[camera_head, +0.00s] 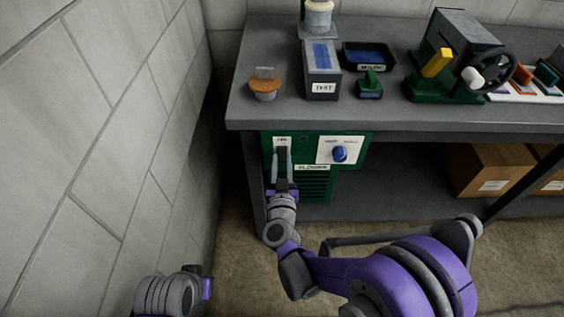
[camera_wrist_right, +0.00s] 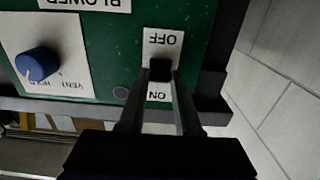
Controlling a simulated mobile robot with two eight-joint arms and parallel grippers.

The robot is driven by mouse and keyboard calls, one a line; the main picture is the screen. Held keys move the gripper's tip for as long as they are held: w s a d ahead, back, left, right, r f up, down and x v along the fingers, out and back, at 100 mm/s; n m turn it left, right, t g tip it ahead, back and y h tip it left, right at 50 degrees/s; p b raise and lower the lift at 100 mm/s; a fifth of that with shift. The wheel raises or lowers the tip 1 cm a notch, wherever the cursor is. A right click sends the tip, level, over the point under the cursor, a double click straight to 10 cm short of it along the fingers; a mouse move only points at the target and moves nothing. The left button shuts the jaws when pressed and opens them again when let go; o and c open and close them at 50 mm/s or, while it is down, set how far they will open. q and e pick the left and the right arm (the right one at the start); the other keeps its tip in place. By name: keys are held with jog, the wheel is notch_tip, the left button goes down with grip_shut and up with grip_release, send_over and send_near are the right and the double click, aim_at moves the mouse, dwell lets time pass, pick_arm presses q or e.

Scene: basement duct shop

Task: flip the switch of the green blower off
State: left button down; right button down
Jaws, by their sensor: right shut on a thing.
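The green blower (camera_head: 318,186) hangs below the front edge of the bench. In the right wrist view, turned upside down, its green panel (camera_wrist_right: 115,62) carries a white plate (camera_wrist_right: 161,43) marked OFF and ON. The black switch (camera_wrist_right: 160,68) sits between the two words; which way it is set I cannot tell. My right gripper (camera_wrist_right: 160,76) is shut on the switch, one finger on each side; in the head view my right gripper (camera_head: 282,154) reaches up to the panel. My left gripper (camera_head: 206,287) is low at the left, away from the blower, its fingers not clear.
A blue knob (camera_wrist_right: 37,64) on a white plate sits beside the switch. The bench (camera_head: 400,118) bears a TEST box (camera_head: 322,88), a tray (camera_head: 367,56) and a green machine with a handwheel (camera_head: 490,69). Cardboard boxes (camera_head: 492,168) stand below. A block wall (camera_head: 110,120) stands close at left.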

jog(key=shift+f+t+b, duration=0.3)
jog(key=shift+t+b, duration=0.4)
jog(key=shift+b, duration=0.25)
jog(key=c, duration=0.6)
grip_release()
jog(key=s+f, duration=0.1)
jog(key=s, duration=0.9)
jog(key=shift+s+f, duration=0.2)
jog(key=shift+s, duration=0.15)
